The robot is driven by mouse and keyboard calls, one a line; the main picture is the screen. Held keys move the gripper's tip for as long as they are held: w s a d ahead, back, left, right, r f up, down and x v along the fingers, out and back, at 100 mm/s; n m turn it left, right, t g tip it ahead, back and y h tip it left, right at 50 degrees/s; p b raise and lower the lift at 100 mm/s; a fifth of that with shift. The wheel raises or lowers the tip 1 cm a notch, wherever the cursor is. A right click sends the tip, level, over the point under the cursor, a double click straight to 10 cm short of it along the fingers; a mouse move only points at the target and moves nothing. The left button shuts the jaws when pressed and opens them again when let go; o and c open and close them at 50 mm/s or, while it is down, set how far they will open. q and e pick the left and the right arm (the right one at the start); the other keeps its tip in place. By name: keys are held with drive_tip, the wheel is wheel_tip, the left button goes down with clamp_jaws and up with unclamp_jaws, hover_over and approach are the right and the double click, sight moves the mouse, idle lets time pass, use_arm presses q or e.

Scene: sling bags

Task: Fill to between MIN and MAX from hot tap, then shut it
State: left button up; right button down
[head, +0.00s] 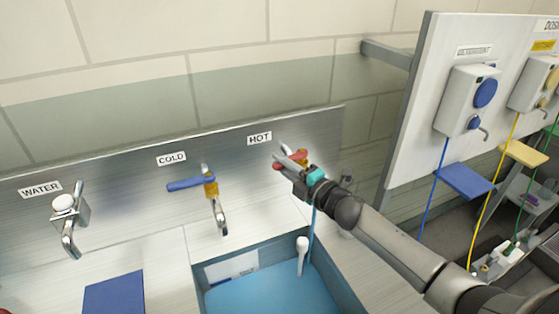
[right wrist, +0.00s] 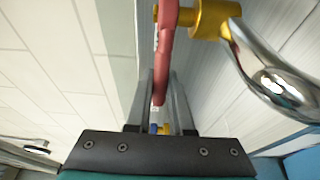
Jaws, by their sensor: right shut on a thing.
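The hot tap's red lever (head: 301,154) is under the HOT label (head: 259,138). My right gripper (head: 291,160) is at the lever. In the right wrist view the red lever (right wrist: 167,50) runs down between the two fingers, which are shut on it. That view also shows the tap's yellow brass body (right wrist: 213,18) and curved chrome spout (right wrist: 272,75). Below stands a blue basin (head: 342,282) with a white panel (head: 232,267) inside. A thin blue vertical streak (head: 311,238) shows under my gripper; I cannot tell whether it is water. MIN and MAX marks are not readable. My left gripper is out of view.
The cold tap (head: 211,187) with a blue lever and a white-knobbed water tap (head: 64,205) are to the left. A white-headed rod (head: 302,250) stands at the basin. A dosing board (head: 420,100) with dispensers is on the right. A blue mat (head: 114,293) lies at lower left.

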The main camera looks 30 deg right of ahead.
drive_tip(key=shift+s, duration=0.1)
drive_tip(key=c, duration=0.8)
unclamp_jaws()
drive_tip(key=v, duration=1.5)
drive_tip(key=shift+b, duration=0.45)
drive_tip(key=shift+s+d, duration=0.1)
